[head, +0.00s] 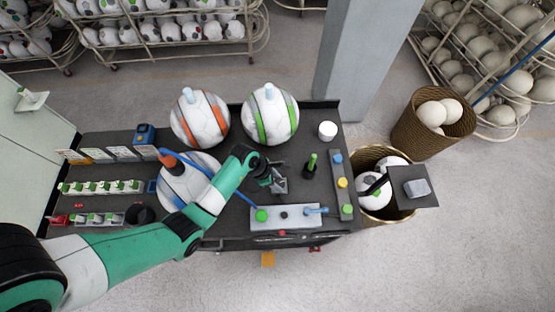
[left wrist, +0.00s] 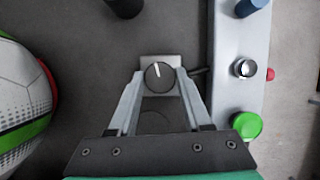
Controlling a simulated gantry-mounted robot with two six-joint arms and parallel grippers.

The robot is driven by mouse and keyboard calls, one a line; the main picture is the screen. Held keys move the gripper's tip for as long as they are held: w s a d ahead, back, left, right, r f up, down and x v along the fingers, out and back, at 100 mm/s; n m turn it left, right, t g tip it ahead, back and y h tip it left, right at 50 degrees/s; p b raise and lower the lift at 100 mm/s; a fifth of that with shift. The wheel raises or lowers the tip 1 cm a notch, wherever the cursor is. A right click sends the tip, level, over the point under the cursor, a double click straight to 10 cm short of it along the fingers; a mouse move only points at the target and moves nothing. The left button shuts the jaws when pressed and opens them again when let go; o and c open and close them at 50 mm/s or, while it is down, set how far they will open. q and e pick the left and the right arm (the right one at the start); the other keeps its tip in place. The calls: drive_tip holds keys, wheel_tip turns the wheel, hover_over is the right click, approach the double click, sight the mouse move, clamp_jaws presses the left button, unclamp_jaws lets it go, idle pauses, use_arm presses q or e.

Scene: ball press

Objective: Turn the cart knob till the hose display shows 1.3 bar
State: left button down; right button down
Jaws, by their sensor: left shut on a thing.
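My left gripper (head: 278,180) reaches over the middle of the cart (head: 228,133). In the left wrist view its two fingers (left wrist: 159,82) are shut on the cart knob (left wrist: 158,74), one on each side. The knob is round and black, with a white pointer line that points almost straight up in the picture, and a pale plate shows behind it. In the head view the gripper hides the knob. A blue hose (head: 238,193) runs from near a ball (head: 176,190) to the grey panel (head: 301,213). I cannot make out a pressure reading. My right gripper is out of view.
Two more balls, one with orange (head: 199,118) and one with green (head: 270,113), stand at the back of the cart. A green-topped dark bottle (head: 311,166) and a white cup (head: 327,131) stand right of the gripper. Wicker baskets (head: 408,136) stand beyond the right edge.

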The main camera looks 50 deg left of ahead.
use_arm(q)
drive_tip(key=shift+m, duration=0.3)
drive_tip(key=shift+a+m+h+p, duration=0.1)
drive_tip(key=shift+m+h+p, duration=0.25)
drive_tip(key=shift+m, duration=0.55)
drive_tip(key=m+g, duration=0.1)
drive_tip(key=m, duration=0.1)
drive_tip(key=shift+w+m+h, duration=0.15)
drive_tip(key=shift+m+h, duration=0.15)
drive_tip(key=shift+h, duration=0.05)
drive_tip(key=m+g+b, duration=0.1)
drive_tip(key=m, duration=0.1)
drive_tip(key=shift+w+m+h, duration=0.1)
drive_tip(key=shift+m+h, duration=0.2)
drive_tip(key=shift+m+g+b, duration=0.9)
drive_tip(key=shift+m+b, duration=0.25)
drive_tip(key=shift+m, duration=0.75)
drive_tip(key=shift+c, duration=1.7)
unclamp_jaws()
